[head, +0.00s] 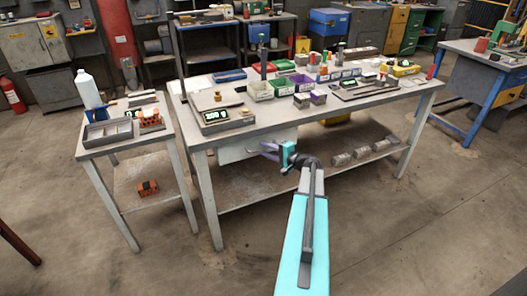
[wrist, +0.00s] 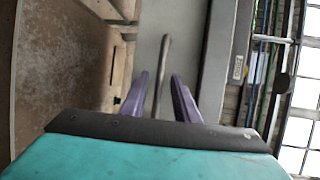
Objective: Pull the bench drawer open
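The bench (head: 310,110) has a pale drawer front (head: 232,153) under the left part of its top. In the head view the drawer looks shut, though my gripper covers part of it. My gripper (head: 266,150) is in front of the drawer. In the wrist view the drawer front (wrist: 190,35) is a light grey panel with a thin grey bar handle (wrist: 165,50). The handle runs between the two purple fingers of my gripper (wrist: 159,76). The fingers are apart, with a gap on both sides of the handle.
Bins, tools and a small digital scale (head: 215,115) stand on the bench top. A small side table (head: 115,140) stands close at the left. The floor (head: 400,235) in front is clear.

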